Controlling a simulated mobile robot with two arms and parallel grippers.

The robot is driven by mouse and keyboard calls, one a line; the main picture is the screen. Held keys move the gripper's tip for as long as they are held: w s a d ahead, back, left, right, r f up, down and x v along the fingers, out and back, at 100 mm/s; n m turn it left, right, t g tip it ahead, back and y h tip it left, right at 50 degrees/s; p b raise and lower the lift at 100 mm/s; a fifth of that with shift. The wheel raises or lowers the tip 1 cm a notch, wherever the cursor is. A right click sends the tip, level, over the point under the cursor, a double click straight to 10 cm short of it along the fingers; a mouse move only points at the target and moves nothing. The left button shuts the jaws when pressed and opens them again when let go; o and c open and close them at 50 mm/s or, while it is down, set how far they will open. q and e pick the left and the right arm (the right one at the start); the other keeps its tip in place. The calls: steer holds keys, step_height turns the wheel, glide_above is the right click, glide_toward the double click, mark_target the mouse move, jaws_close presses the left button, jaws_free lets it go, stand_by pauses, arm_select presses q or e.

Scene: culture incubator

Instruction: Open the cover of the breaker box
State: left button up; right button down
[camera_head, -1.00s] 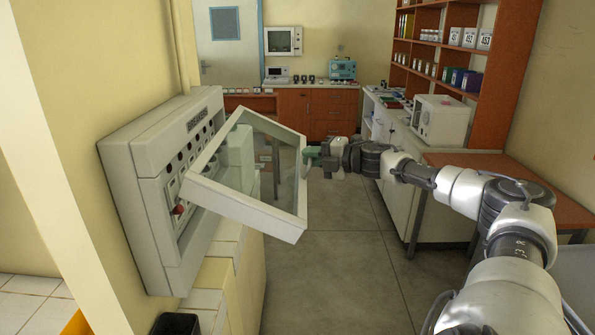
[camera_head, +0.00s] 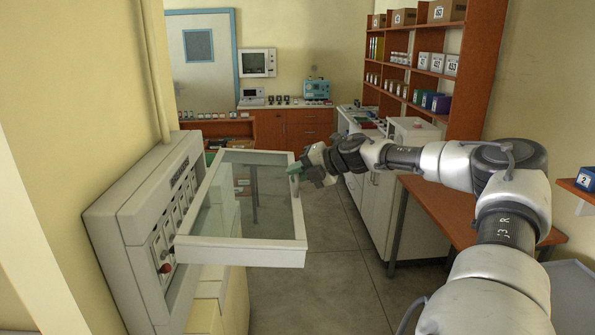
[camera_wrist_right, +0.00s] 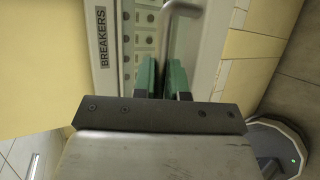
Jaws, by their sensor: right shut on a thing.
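The breaker box (camera_head: 112,215) is a pale box on the left wall with rows of switches and a red knob. Its framed see-through cover (camera_head: 240,249) is swung up and out from the box, standing nearly level. My right gripper (camera_head: 296,170), with green fingertips, is shut on the cover's handle at the far right side of the frame. In the right wrist view the green fingers (camera_wrist_right: 163,78) sit close together at a grey bar handle (camera_wrist_right: 170,28), with the box's "BREAKERS" label (camera_wrist_right: 103,38) behind. My left gripper does not show.
An orange-topped bench (camera_head: 440,205) stands on the right under my right arm, with an orange shelf unit (camera_head: 472,75) behind it. Pale blocks lie below the box. The floor (camera_head: 345,275) between box and bench is clear.

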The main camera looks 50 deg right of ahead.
steer(key=c, duration=1.4)
jaws_free()
steer(key=shift+w+a, duration=0.1)
steer(key=shift+o, duration=1.1)
steer(key=shift+w+a, duration=0.1)
steer(key=shift+w, duration=0.05)
steer(key=shift+s+d+r+b, duration=0.1)
steer(key=shift+s+d+b, duration=0.1)
steer(key=shift+s+b, duration=0.2)
steer(key=b+v, duration=0.5)
steer(key=v, duration=0.5)
steer(key=shift+a, duration=0.1)
